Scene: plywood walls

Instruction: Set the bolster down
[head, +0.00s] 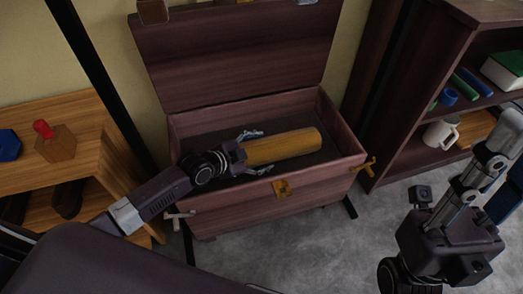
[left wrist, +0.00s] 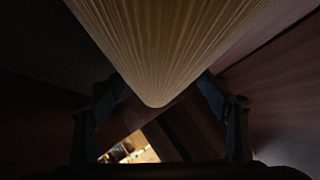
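The bolster (head: 284,147) is a yellow-tan cylinder lying lengthwise inside the open dark-red wooden chest (head: 231,213). It points right, away from my left gripper (head: 258,153). My left gripper reaches into the chest from the left, with one finger on each side of the bolster's near end. In the left wrist view the bolster (left wrist: 160,45) fills the upper middle, and both fingers of the left gripper (left wrist: 160,95) lie against its sides. Whether its underside touches the chest floor is hidden. My right arm shows at the right, but its gripper is out of view.
The chest lid (head: 235,60) stands open at the back. A wooden shelf (head: 75,125) with a red-knobbed block (head: 55,143) is at left. A dark bookcase (head: 425,90) with a white mug (head: 441,132) is at right. Grey floor (head: 310,245) is clear in front.

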